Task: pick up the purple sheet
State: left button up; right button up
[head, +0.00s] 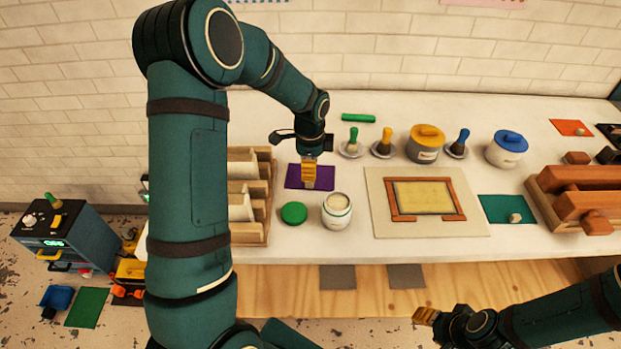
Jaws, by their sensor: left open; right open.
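The purple sheet (294,182) lies flat on the white table, left of the middle, just right of the wooden rack. My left gripper (309,184) points down over the sheet and covers part of its middle and right side. It is open, and no sheet shows lifted in it; I cannot tell whether its fingertips touch the sheet. My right gripper (420,316) is open and empty, low in front of the table, away from the sheet.
An open white jar (337,211) and a green lid (294,213) stand close in front of the sheet. The wooden rack (263,190) is tight on its left. A green roll (358,118) lies behind. A framed board (376,206) lies to the right.

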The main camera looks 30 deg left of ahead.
pick_arm(q)
jog(key=shift+s+d+f, duration=0.1)
jog(key=shift+f, duration=1.5)
jog(key=shift+s+d+f, duration=0.1)
jog(key=shift+f, duration=1.45)
grip_shut()
